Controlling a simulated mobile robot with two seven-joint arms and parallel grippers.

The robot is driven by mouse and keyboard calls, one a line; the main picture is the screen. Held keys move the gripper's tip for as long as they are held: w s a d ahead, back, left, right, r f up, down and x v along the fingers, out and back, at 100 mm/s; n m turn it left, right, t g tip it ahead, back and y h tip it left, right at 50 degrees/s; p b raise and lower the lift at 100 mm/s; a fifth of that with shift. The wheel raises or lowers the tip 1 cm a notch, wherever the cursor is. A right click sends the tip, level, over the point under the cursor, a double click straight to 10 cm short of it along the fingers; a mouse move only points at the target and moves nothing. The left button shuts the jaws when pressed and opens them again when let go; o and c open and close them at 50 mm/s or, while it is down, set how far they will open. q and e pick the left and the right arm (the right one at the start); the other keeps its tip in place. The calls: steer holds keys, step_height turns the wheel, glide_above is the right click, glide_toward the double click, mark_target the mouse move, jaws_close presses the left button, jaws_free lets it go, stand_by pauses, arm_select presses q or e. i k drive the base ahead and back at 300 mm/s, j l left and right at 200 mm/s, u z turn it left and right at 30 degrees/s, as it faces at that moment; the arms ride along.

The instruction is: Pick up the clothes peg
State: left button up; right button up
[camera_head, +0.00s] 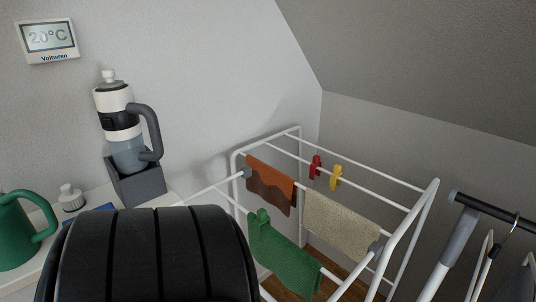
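A red clothes peg (315,168) and a yellow clothes peg (336,178) are clipped on a bar of the white drying rack (432,190). A green peg-like piece (262,217) sits at the top of the green cloth on the front bar. Small grey pieces (247,172), possibly pegs, show beside the orange-brown cloth and at the right end of the beige cloth. The view does not show which peg is meant. Neither of my grippers is in view.
An orange-brown cloth (270,184), a beige cloth (341,222) and a green cloth (284,262) hang on the rack. A dark rail with hangers (492,212) stands at right. A green watering can (18,232) and a grey-white bottle (125,135) stand at left.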

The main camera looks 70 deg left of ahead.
mark_target(262, 217)
steer(key=j+u, duration=0.1)
steer(key=u, duration=2.05)
steer(key=z, duration=0.5)
steer(key=j+z, duration=0.15)
steer(key=z, duration=0.85)
steer(key=j+z, duration=0.1)
steer(key=z, duration=0.9)
steer(key=k+j+z, duration=0.1)
steer(key=z, duration=1.35)
steer(key=u, duration=2.95)
steer(key=j, duration=0.1)
